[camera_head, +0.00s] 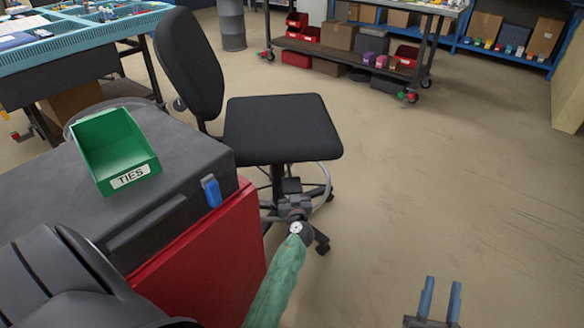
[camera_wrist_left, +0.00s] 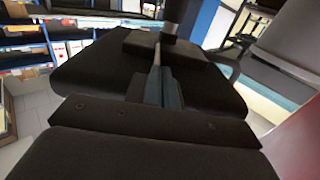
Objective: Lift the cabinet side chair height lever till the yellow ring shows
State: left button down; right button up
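The black chair (camera_head: 283,128) stands beside the dark cabinet, its seat level and its backrest to the left. My left arm, in a green sleeve, reaches up from the bottom to the chair. My left gripper (camera_head: 291,187) is under the seat's front edge, near the column. In the left wrist view the dark seat (camera_wrist_left: 95,78) fills the middle, and the left gripper's grey-blue fingers (camera_wrist_left: 162,88) are close together beneath it. Whether they hold the lever is unclear. My right gripper (camera_head: 440,300) is open and empty over the floor.
A cabinet (camera_head: 185,160) with a dark top and red side stands left of my left arm. A green bin (camera_head: 112,150) labelled TIES sits on it. A workbench (camera_head: 90,35) is behind left, a cart (camera_head: 350,60) at the back. The floor at right is clear.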

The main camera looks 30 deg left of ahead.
jog(key=shift+w+a+f+g, duration=0.1)
jog(key=shift+w+f+g, duration=0.2)
jog(key=shift+f, duration=0.3)
pick_arm(q)
jog(key=shift+r, duration=0.1)
pick_arm(e)
jog(key=shift+w+a+f, duration=0.1)
jog(key=shift+w+f, duration=0.1)
jog(key=shift+f, duration=0.65)
jog(key=shift+w+f+g, duration=0.1)
jog(key=shift+f+g, duration=0.15)
jog(key=shift+g, duration=0.05)
pick_arm(q)
jog(key=shift+r, duration=0.1)
pick_arm(e)
jog(key=shift+w+a+f+h, duration=0.1)
jog(key=shift+f+h, duration=0.2)
jog(key=shift+f, duration=0.15)
pick_arm(q)
jog(key=shift+p, duration=0.3)
pick_arm(e)
jog(key=shift+w+a+f+g, duration=0.1)
jog(key=shift+f+g, duration=0.5)
jog(key=shift+f, duration=0.5)
